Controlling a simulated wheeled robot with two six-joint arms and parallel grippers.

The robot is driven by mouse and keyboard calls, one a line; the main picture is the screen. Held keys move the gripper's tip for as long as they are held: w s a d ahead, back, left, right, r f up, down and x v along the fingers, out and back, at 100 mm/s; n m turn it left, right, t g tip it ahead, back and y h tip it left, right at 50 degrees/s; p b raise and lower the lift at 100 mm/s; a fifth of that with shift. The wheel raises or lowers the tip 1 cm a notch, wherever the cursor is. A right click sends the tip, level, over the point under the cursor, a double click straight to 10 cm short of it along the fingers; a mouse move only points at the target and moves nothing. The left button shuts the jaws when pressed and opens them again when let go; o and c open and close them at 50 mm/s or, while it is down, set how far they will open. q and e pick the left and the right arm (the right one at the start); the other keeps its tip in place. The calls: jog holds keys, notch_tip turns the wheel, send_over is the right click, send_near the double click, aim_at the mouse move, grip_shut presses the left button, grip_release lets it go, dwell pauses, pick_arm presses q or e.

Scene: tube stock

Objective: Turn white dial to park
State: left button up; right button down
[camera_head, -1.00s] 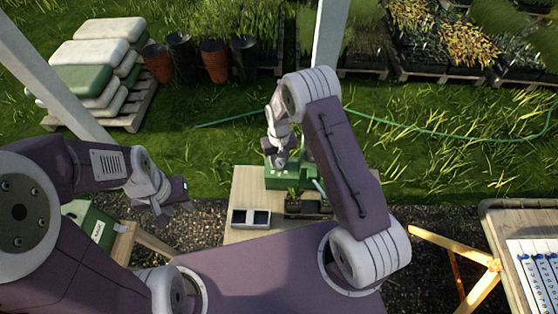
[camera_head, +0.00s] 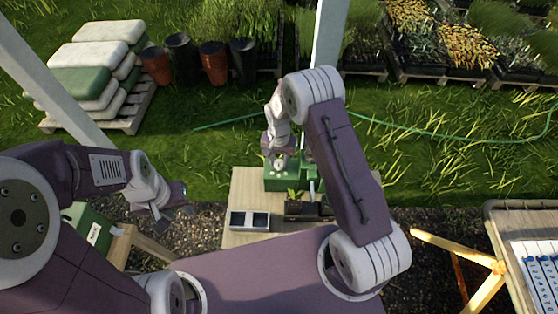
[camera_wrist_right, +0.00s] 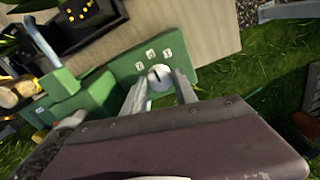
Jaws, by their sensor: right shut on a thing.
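The white dial (camera_wrist_right: 160,77) sits on the front of a green machine (camera_wrist_right: 95,110) in the right wrist view, with a dark pointer line on its face. Three small white labels (camera_wrist_right: 150,54) are beside it; their marks are too small to read. My right gripper (camera_wrist_right: 160,90) is shut on the dial, one finger on each side. In the head view the right gripper (camera_head: 279,161) is at the green machine (camera_head: 284,183) on the far end of the wooden table. My left gripper (camera_head: 172,212) hangs empty at the left, away from the machine; its finger gap is unclear.
On the table (camera_head: 242,190) are a tray with two square compartments (camera_head: 249,220) and a black planter tray (camera_head: 303,211) with a seedling. A green box (camera_head: 92,232) is at the left. A blue-and-white tube rack (camera_head: 540,268) is at the right.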

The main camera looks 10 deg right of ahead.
aim_at(279, 163)
dwell(0.3)
jog(key=c, duration=1)
grip_release()
jog(key=shift+o, duration=0.2)
notch_tip(279, 163, up, 8)
jog(key=shift+r+b, duration=0.15)
jog(key=shift+b, duration=0.95)
jog(key=shift+r, duration=0.45)
